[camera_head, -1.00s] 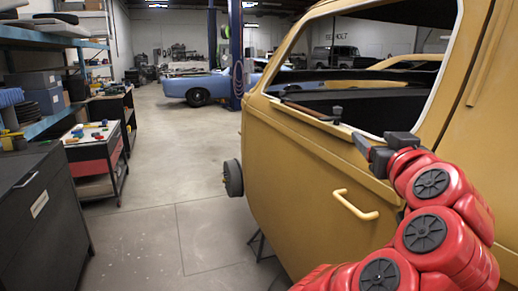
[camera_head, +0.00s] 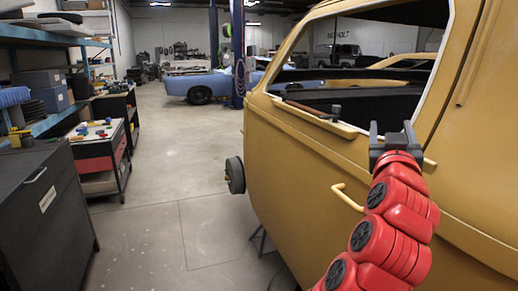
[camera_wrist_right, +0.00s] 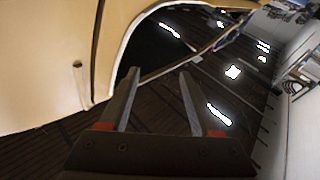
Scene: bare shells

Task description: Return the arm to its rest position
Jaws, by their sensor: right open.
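My red right arm comes in from the bottom right of the head view. Its dark gripper (camera_head: 391,130) points up in front of the yellow car shell (camera_head: 290,160), by the lower edge of the window opening. In the right wrist view the two fingers of the right gripper (camera_wrist_right: 160,90) stand apart with nothing between them. The car shell (camera_wrist_right: 45,70) shows there too, strongly tilted. My left gripper is not in view.
A hammer-like tool (camera_head: 318,112) lies on the window sill. A yellow door handle (camera_head: 346,198) sticks out beside my forearm. A black cabinet (camera_head: 45,215) and a tool cart (camera_head: 98,150) stand at the left. The floor between is clear.

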